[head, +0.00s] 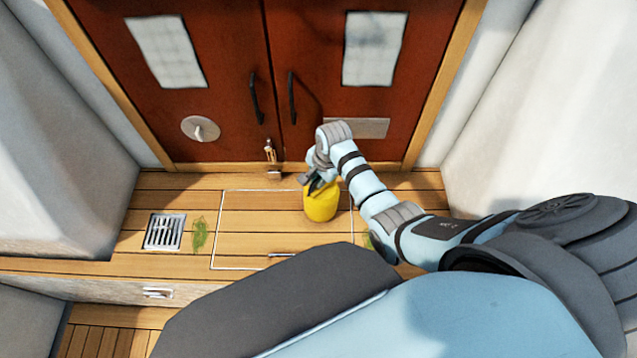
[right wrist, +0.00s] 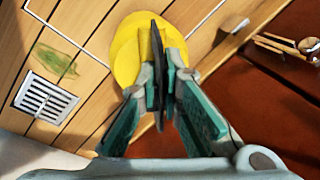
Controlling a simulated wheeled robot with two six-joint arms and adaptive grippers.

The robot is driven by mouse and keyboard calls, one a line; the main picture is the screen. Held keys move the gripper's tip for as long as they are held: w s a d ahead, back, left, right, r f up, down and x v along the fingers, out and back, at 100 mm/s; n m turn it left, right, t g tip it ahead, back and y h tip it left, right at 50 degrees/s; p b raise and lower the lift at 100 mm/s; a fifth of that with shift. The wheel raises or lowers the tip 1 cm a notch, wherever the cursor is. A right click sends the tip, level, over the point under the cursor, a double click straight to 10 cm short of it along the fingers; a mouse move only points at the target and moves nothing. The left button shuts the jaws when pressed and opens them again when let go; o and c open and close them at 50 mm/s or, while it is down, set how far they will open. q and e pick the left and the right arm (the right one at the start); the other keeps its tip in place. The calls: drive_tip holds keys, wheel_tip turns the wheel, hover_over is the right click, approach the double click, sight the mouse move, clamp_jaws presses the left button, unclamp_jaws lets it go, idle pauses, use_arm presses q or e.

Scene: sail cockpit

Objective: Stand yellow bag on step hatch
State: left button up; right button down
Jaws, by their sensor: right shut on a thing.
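The yellow bag (head: 321,204) is a small upright round-bodied thing at the right part of the step hatch (head: 240,241), a wooden panel outlined in white. My right gripper (head: 312,186) is at the top of the bag, shut on it. In the right wrist view, the gripper (right wrist: 160,75) has its fingers closed together over the yellow bag (right wrist: 128,60). The bag's base looks on or just above the hatch; I cannot tell which. My left gripper is not in view.
A metal drain grate (head: 164,231) and a green weed-like strand (head: 199,233) lie left of the hatch. Red double doors (head: 272,120) with black handles stand behind. White walls rise on both sides. The hatch's left and middle are clear.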

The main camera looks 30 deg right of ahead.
drive_tip(key=shift+f, duration=0.5)
drive_tip(key=shift+r, duration=0.1)
drive_tip(key=c, duration=1.8)
unclamp_jaws()
drive_tip(key=shift+o, duration=0.2)
drive_tip(key=shift+r+p, duration=0.3)
drive_tip(key=shift+r, duration=0.1)
wheel_tip(320, 180, up, 11)
drive_tip(key=s+p, duration=0.2)
drive_tip(key=p, duration=0.2)
drive_tip(key=shift+d, duration=0.4)
